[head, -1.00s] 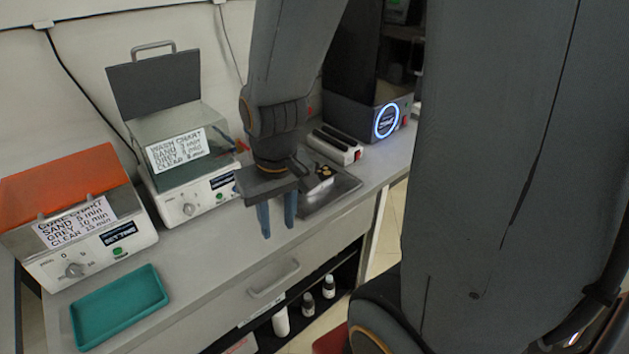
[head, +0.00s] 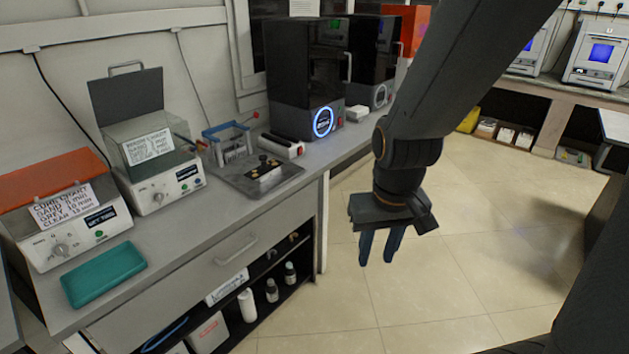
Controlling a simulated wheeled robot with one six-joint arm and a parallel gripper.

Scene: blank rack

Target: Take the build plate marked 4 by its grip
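My gripper (head: 379,247) hangs fingers-down right of the bench's end, seen against the open floor. Its two blue fingers are apart with nothing between them. I cannot make out a plate marked 4. A small dark piece with knobs and a pale label (head: 265,170) sits on the metal tray (head: 282,186) on the bench, left of my gripper; its marking is too small to read. A blue-framed rack (head: 227,130) stands behind the tray, and I cannot tell what is in it.
A printer with a blue ring light (head: 303,112) stands behind the tray, with a red-ended white block (head: 284,145) nearby. The wash unit (head: 155,165), orange-lidded cure unit (head: 62,222) and teal tray (head: 103,272) line the bench to the left. The floor (head: 450,230) is clear.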

